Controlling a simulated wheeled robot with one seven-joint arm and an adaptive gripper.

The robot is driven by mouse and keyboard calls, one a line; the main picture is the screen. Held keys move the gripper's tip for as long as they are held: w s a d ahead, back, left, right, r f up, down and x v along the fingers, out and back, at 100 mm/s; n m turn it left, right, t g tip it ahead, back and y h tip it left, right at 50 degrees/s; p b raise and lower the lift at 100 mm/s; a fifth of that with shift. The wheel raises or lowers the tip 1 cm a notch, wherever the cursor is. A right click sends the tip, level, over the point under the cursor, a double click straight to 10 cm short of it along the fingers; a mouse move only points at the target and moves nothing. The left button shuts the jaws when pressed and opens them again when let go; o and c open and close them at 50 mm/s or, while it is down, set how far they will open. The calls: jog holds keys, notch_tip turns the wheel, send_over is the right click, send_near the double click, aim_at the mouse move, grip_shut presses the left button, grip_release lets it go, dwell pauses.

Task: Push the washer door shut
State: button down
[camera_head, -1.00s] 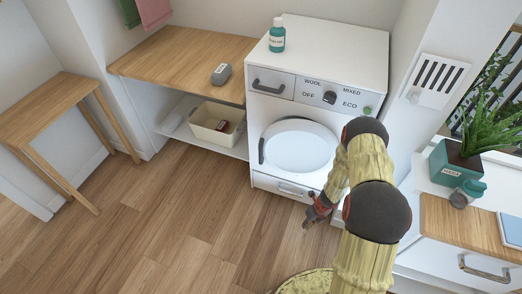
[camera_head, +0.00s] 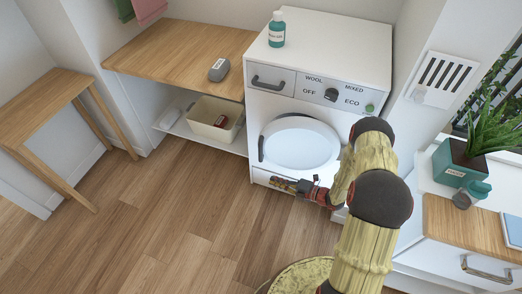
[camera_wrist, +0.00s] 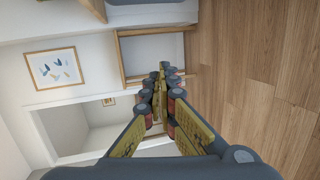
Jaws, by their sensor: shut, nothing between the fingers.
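The white washer (camera_head: 330,110) stands at the back, with a control panel across its upper front. Its round white door (camera_head: 300,147) faces me and has a dark handle at its left edge. I cannot tell from the head view whether the door is fully shut or slightly ajar. My gripper (camera_head: 278,183) is shut and empty. It points left, low in front of the washer, and overlaps the lower panel below the door in the picture. Its closed fingers (camera_wrist: 162,72) also show in the wrist view, where the washer door is not identifiable.
A teal bottle (camera_head: 277,30) stands on the washer top. Left of it, a wooden counter (camera_head: 180,50) bears a grey object (camera_head: 219,70), above a cream bin (camera_head: 212,118). A plant (camera_head: 470,145) and a drawer unit (camera_head: 455,265) are at right.

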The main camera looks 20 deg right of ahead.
aim_at(263, 136)
notch_tip(263, 136, up, 5)
jog(key=w+d+m+t, duration=0.1)
jog(key=w+t, duration=0.1)
jog(key=t, duration=0.1)
jog(key=shift+y, duration=0.3)
jog(key=shift+w+a+r+b, duration=0.15)
jog(key=shift+w+a+b, duration=0.55)
jog(key=shift+w, duration=1.15)
jog(key=shift+w+a+r+b, duration=0.1)
jog(key=shift+w+a+b, duration=0.55)
jog(key=shift+w, duration=1.15)
jog(key=shift+w+a+r+b, duration=0.15)
jog(key=shift+w+a+b, duration=0.55)
jog(key=shift+w, duration=1.15)
jog(key=shift+m+t+h, duration=0.5)
jog(key=shift+m+h, duration=0.2)
jog(key=w, duration=0.2)
jog(key=w+d+b, duration=0.1)
jog(key=w, duration=0.2)
jog(key=w+d, duration=0.1)
jog(key=w, duration=0.2)
jog(key=shift+d+f+b, duration=0.1)
jog(key=shift+f+b, duration=0.1)
jog(key=shift+b, duration=0.1)
jog(key=shift+w+d+r, duration=0.15)
jog(key=shift+w+r, duration=0.1)
jog(key=shift+w, duration=0.3)
